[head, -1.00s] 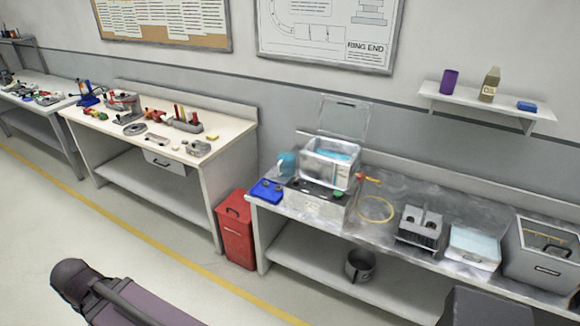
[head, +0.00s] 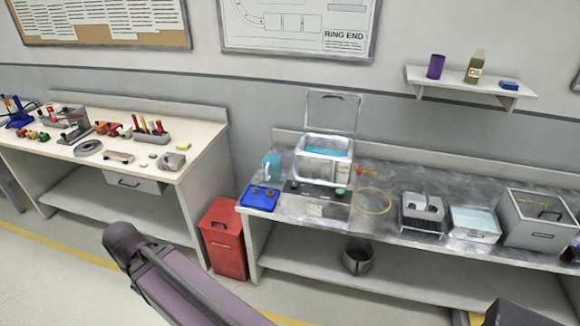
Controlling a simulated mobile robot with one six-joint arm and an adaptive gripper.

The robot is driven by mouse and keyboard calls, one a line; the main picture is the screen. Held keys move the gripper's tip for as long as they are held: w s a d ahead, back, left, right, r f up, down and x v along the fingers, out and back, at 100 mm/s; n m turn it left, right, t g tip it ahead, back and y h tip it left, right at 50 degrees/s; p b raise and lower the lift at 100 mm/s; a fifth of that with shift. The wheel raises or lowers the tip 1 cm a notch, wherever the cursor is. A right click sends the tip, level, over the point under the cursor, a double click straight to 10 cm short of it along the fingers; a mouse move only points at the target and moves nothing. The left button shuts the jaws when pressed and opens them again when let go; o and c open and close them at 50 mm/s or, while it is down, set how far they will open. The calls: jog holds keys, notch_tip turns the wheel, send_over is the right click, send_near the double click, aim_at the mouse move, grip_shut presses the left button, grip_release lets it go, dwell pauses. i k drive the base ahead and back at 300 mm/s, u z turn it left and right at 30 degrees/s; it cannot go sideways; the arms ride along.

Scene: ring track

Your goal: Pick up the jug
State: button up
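The jug appears to be the small blue, partly see-through vessel (head: 271,166) on the metal bench top (head: 300,214). It stands upright just left of the open-lidded washer tank (head: 325,160) and behind the blue tray (head: 258,197). Its handle is too small to make out clearly. Nothing is seen holding it. A purple and dark link of my arm crosses the bottom of the head view, in front of the benches. My gripper is not in view.
A yellow ring (head: 374,201), a grey slotted rack (head: 422,213), a pale blue-filled tray (head: 475,224) and a grey box (head: 538,219) stand to the right. A red bin (head: 223,240) is between the benches. A pot (head: 357,257) sits on the lower shelf.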

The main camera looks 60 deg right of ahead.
aim_at(271, 168)
jog(key=z, duration=0.7)
jog(key=i, duration=0.85)
jog(key=z, duration=0.5)
